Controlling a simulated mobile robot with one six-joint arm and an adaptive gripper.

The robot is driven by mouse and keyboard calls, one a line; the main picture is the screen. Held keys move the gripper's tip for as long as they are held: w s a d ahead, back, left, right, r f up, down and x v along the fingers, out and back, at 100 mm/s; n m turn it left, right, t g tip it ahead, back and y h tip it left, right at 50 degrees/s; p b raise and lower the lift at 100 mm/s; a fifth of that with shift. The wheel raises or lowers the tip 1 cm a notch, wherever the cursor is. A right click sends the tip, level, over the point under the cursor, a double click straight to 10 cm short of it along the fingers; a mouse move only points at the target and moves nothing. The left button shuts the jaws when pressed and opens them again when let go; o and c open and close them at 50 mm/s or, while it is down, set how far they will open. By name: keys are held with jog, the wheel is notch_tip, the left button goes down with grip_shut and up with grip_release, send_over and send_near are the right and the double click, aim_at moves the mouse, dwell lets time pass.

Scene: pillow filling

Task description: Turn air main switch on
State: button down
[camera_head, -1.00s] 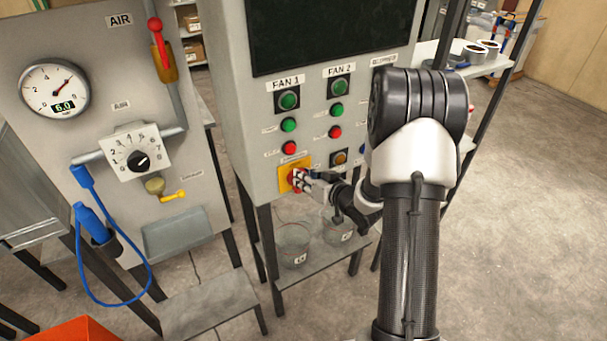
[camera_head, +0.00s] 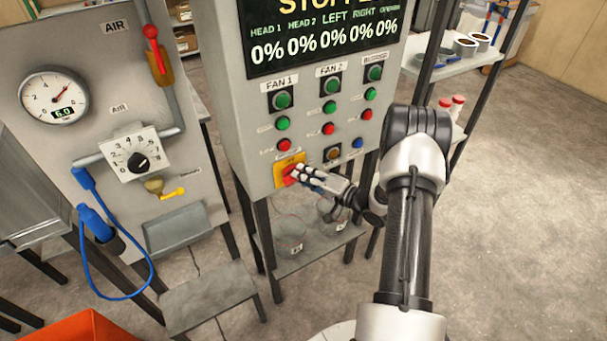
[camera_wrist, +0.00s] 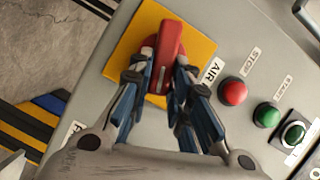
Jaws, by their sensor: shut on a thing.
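The red switch (camera_head: 289,174) sits on a yellow plate (camera_head: 281,164) low on the grey control cabinet. My gripper (camera_head: 298,172) is shut on the red switch. In the wrist view, the fingers (camera_wrist: 166,82) clasp both sides of the switch handle (camera_wrist: 168,50). The plate's label is partly hidden; a label beside it in the wrist view seems to read AIR. On the AIR panel (camera_head: 60,150) at left, a red lever (camera_head: 153,44) stands upright on a pipe beside a yellow bracket, and nothing touches it.
The cabinet display (camera_head: 322,36) is lit with "STOPPED" and 0% readings. Fan push buttons (camera_head: 329,107) stand above and right of my gripper. The AIR panel bears a gauge (camera_head: 54,96), a dial (camera_head: 137,158) and a blue hose (camera_head: 82,262). A low shelf with clear containers stands below.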

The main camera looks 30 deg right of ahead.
jog(key=shift+d+f+m+t+y+b, duration=0.1)
jog(key=shift+f+m+t+y+b, duration=0.2)
jog(key=shift+m, duration=0.5)
jog(key=shift+f+m+t+y+b, duration=0.2)
jog(key=shift+m+t, duration=0.1)
jog(key=shift+m, duration=0.5)
jog(key=shift+r, duration=0.1)
jog(key=c, duration=1.5)
grip_release()
jog(key=v, duration=1.2)
